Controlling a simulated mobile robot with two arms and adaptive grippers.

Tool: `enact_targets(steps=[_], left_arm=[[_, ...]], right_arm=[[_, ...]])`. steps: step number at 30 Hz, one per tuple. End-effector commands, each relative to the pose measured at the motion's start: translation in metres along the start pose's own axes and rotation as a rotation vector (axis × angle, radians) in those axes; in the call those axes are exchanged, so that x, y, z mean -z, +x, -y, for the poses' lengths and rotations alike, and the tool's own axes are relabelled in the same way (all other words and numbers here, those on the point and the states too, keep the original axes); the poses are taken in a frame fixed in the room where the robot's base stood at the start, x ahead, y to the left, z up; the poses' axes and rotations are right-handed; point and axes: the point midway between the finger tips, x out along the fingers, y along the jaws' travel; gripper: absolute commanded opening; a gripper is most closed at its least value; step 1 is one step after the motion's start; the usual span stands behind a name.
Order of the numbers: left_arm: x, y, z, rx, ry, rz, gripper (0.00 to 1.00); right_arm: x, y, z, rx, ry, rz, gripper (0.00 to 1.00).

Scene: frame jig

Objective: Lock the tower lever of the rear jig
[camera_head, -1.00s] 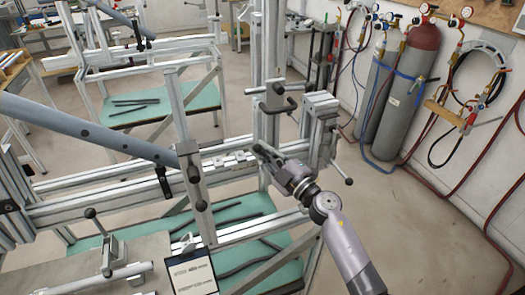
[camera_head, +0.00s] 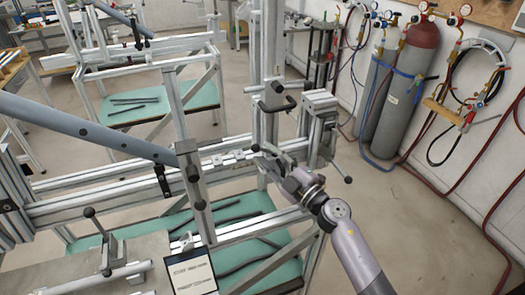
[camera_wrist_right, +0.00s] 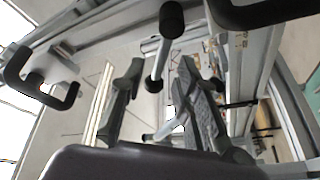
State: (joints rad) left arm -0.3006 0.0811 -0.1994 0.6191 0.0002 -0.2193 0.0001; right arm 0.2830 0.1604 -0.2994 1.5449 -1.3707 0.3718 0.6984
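A tall aluminium tower (camera_head: 268,45) stands at the middle of the head view. It carries a grey lever rod with a black grip (camera_head: 277,87) and a black C-shaped handle (camera_head: 276,106). My right gripper (camera_head: 267,160) is below these handles, beside the horizontal rail. In the right wrist view its fingers (camera_wrist_right: 160,92) are apart. A rod lever with a black knob (camera_wrist_right: 172,18) lies between and beyond them in the picture; I see no contact. I cannot tell for certain which head-view lever this is. My left gripper is not in view.
Another lever with a black knob (camera_head: 347,179) projects right of the tower. A long blue-grey tube (camera_head: 80,128) crosses at left. A second jig (camera_head: 150,62) stands behind. Gas cylinders (camera_head: 402,90) and hoses line the right wall. The floor at right is clear.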

Motion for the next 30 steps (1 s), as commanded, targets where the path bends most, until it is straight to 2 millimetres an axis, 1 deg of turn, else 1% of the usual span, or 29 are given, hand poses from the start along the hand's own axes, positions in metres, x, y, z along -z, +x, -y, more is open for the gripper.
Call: enact_targets(steps=[1,6,9,12,15,18,25,28,30], left_arm=[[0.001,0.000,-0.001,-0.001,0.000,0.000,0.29],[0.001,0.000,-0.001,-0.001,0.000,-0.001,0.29],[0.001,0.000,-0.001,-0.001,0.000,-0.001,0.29],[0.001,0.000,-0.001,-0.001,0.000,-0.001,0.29],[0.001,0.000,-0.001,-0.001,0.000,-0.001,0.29],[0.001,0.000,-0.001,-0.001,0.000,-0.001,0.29],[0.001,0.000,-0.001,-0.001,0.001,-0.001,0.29],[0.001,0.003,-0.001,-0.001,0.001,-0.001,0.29],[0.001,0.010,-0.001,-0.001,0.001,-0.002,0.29]], right_arm=[[-0.002,-0.013,0.001,0.003,-0.001,0.003,0.29],[-0.001,-0.050,0.002,0.004,0.000,0.003,0.29],[-0.001,-0.068,0.002,0.004,-0.001,0.002,0.29],[-0.001,-0.080,0.001,0.003,0.001,0.002,0.29],[0.000,-0.088,0.001,0.002,0.001,0.000,0.29],[-0.001,-0.091,0.001,0.002,0.000,0.000,0.29],[-0.001,-0.091,0.001,0.002,0.000,0.001,0.28],[-0.001,-0.091,0.005,-0.003,-0.019,0.006,0.22],[-0.001,-0.092,0.013,-0.015,-0.078,0.021,0.17]])
